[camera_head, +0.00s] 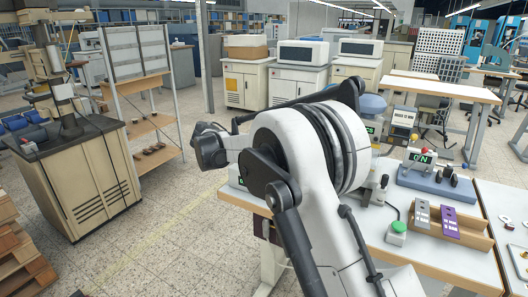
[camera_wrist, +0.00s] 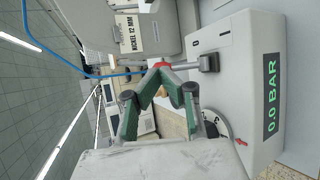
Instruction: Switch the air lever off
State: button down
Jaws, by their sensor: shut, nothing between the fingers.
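In the wrist view a lever with a red end (camera_wrist: 162,65) and a grey rod runs to a small dark grey block (camera_wrist: 208,62) on a white box. The box's green display (camera_wrist: 271,98) reads 0.0 BAR. My gripper (camera_wrist: 160,72) has green and grey fingers that converge to shut tips at the red end. The tips overlap the red end in the picture; whether they touch it I cannot tell. Nothing is held between them. In the head view my white arm covers the middle, and the lever and fingers cannot be made out.
In the wrist view a blue hose (camera_wrist: 112,75) runs beside a grey housing labelled NICKEL 12 MM (camera_wrist: 132,35). In the head view the workbench (camera_head: 440,262) carries a device with an ON display (camera_head: 422,158), a green button box (camera_head: 397,233) and a wooden tray (camera_head: 473,238). Open floor (camera_head: 165,235) lies left.

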dwell(0.3)
jog(key=r+p+v, duration=0.1)
jog(key=v, duration=1.3)
jog(key=shift+w+d+p, duration=0.15)
jog(key=shift+w+p, duration=0.05)
jog(key=shift+p, duration=0.2)
jog(key=s+d+r+m+g+y, duration=0.1)
jog(key=s+d+r+m+y, duration=0.15)
jog(key=s+d, duration=0.7)
jog(key=s+d+r+m+g+y, duration=0.1)
jog(key=s+d+r+y, duration=0.3)
jog(key=d, duration=1)
jog(key=s+d+f+m+y, duration=0.1)
jog(key=s+d+f+m, duration=0.1)
jog(key=s, duration=0.7)
jog(key=s+d+f+m+t+y, duration=0.1)
jog(key=s+d+f+m+y, duration=0.1)
jog(key=s+f, duration=0.3)
jog(key=s+d+f+m+t+y, duration=0.1)
jog(key=s+d+f, duration=0.3)
jog(key=s, duration=1)
jog(key=shift+d+m, duration=0.2)
jog(key=shift+m, duration=0.25)
jog(key=c, duration=2.4)
grip_release()
jog(key=shift+w+y, duration=0.1)
jog(key=shift+y, duration=0.15)
jog(key=shift+c, duration=0.2)
